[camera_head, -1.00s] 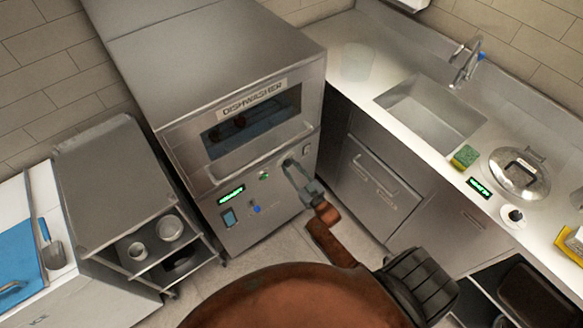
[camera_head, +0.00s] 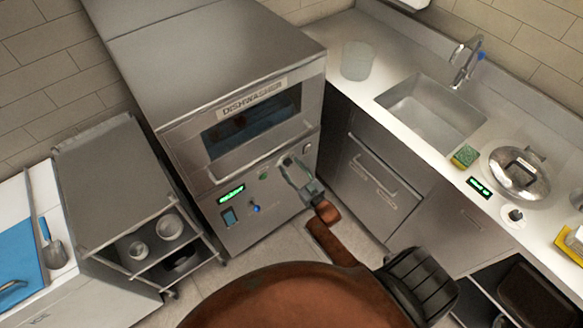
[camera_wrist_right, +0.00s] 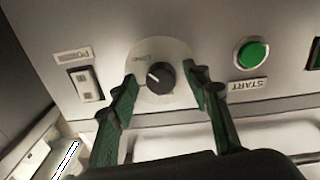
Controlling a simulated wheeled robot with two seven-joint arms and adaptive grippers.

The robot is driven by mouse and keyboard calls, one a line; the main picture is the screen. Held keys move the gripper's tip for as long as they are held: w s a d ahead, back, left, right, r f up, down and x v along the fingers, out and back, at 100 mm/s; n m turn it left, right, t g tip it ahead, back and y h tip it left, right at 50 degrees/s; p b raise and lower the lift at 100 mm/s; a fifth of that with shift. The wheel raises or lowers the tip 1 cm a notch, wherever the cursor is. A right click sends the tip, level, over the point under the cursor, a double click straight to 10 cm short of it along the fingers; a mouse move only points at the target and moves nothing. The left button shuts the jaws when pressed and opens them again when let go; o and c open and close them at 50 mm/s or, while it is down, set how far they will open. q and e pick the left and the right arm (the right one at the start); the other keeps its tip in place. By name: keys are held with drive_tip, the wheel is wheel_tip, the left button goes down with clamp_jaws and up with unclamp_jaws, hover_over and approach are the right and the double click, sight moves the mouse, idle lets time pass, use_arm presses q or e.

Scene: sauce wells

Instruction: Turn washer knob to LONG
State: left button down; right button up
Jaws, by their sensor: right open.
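The dishwasher (camera_head: 240,150) stands at the centre of the head view, with its controls below the window. My right gripper (camera_head: 287,162) is in front of its control panel, open and empty. In the right wrist view, the black knob (camera_wrist_right: 161,76) sits on a pale round plate (camera_wrist_right: 176,52), between and beyond the two green fingers of the gripper (camera_wrist_right: 162,92). The fingers look apart from the knob. Its white pointer line points left in that view. A small greenish label on the plate is too blurred to read. My left gripper is not in view.
In the wrist view, a green START button (camera_wrist_right: 250,53) is right of the knob and a POWER switch (camera_wrist_right: 85,83) left. A lit green display (camera_head: 231,195) is on the panel. A steel cart (camera_head: 100,190) stands left; a sink counter (camera_head: 350,35) stands right.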

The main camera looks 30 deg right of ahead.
drive_tip(key=s, duration=1.2)
drive_tip(key=shift+d+f, duration=0.15)
drive_tip(key=shift+f, duration=0.1)
drive_tip(key=shift+f, duration=0.1)
